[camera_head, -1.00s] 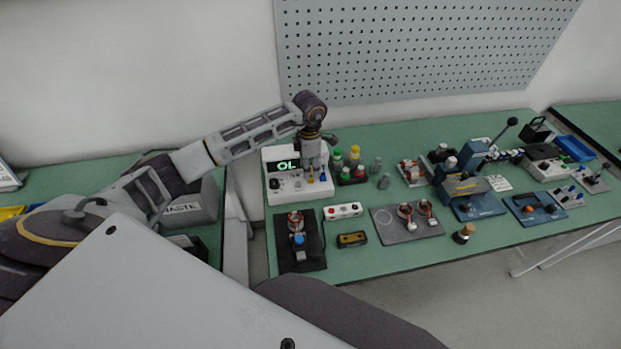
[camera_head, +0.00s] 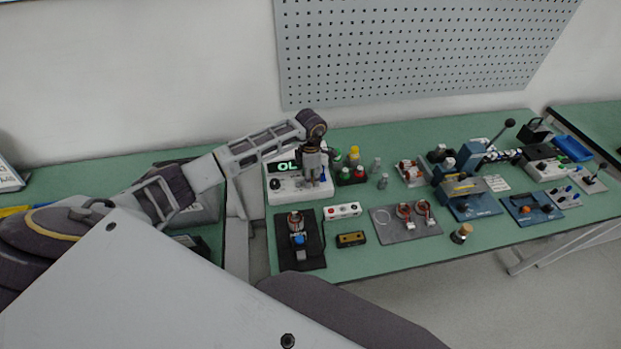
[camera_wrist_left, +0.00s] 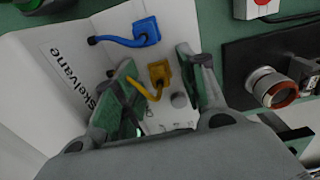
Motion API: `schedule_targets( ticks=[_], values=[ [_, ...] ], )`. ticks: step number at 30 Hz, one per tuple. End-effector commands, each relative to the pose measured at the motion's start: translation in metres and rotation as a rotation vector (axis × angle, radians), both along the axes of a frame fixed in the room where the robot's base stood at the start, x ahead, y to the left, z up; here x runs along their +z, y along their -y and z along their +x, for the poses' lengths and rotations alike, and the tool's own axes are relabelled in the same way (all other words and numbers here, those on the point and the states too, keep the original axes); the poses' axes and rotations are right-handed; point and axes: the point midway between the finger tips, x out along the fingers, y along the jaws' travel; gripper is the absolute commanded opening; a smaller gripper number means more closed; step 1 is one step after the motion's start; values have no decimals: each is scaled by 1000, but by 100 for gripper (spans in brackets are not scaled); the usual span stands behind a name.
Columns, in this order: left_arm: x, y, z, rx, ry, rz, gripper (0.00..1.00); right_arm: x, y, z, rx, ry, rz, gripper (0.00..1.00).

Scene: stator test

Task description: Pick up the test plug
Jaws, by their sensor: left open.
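The white tester (camera_head: 285,192) with a green-lit display stands at the left end of the bench. In the left wrist view its sloped face (camera_wrist_left: 60,60) carries a yellow plug (camera_wrist_left: 159,72) and a blue plug (camera_wrist_left: 146,30), each with a short lead of its own colour. I cannot tell which is the test plug. My left gripper (camera_head: 313,180) points down over the right part of the tester. In the wrist view the open fingers (camera_wrist_left: 158,64) stand either side of the yellow plug, with gaps visible. The blue plug lies beyond the fingertips. My right gripper is not in view.
A black fixture (camera_head: 312,258) holding a copper-wound part stands in front of the tester. Beside it are a white box with red buttons (camera_head: 342,211) and a small yellow-black device (camera_head: 351,239). Green- and yellow-capped bottles (camera_head: 354,156) stand close right of my gripper.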

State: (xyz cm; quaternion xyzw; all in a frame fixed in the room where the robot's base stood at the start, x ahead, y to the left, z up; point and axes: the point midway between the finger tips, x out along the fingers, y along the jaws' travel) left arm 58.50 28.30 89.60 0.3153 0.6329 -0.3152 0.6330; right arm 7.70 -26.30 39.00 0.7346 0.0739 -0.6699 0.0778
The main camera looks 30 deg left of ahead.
Motion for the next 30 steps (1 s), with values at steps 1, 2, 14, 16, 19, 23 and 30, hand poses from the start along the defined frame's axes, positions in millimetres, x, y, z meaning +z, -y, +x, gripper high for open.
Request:
schedule_targets(
  ticks=[1,2,14,16,19,23,30],
  values=[
    [0,0,0,0,0,0,41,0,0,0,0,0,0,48],
    [0,0,0,0,0,0,41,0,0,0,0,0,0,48],
    [0,0,0,0,0,0,26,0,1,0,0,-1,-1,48],
    [0,0,0,0,0,0,17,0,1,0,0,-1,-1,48],
    [0,0,0,0,0,0,4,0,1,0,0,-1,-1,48],
    [0,0,0,0,0,0,0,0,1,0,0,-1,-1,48],
    [2,0,0,0,0,0,0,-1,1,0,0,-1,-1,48]
  ],
)
